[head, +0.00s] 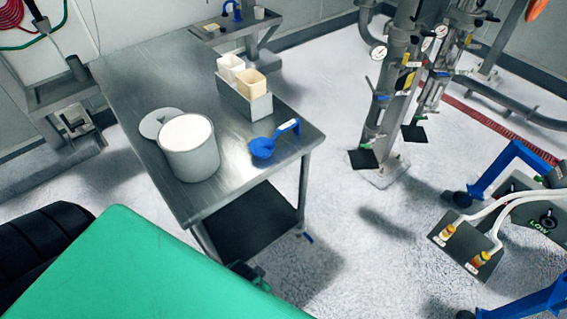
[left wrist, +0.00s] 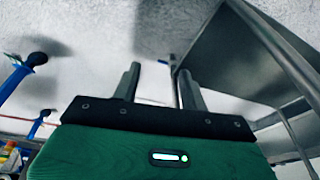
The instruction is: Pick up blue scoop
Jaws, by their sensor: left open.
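The blue scoop (head: 262,148) lies on the near right part of the steel table (head: 135,85), with its handle pointing right towards the table's right edge. It is not visible in the left wrist view. My left gripper (left wrist: 160,72) is open and empty, its two grey fingers apart. In the left wrist view it is over the floor, with the table frame (left wrist: 275,50) to its right. My right gripper is in neither view.
A large white-filled tub (head: 189,160) stands left of the scoop, with a round lid (head: 160,121) behind it. A grey holder (head: 243,104) with two pale containers stands behind the scoop. Pipework with gauges (head: 385,100) rises from the floor to the right.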

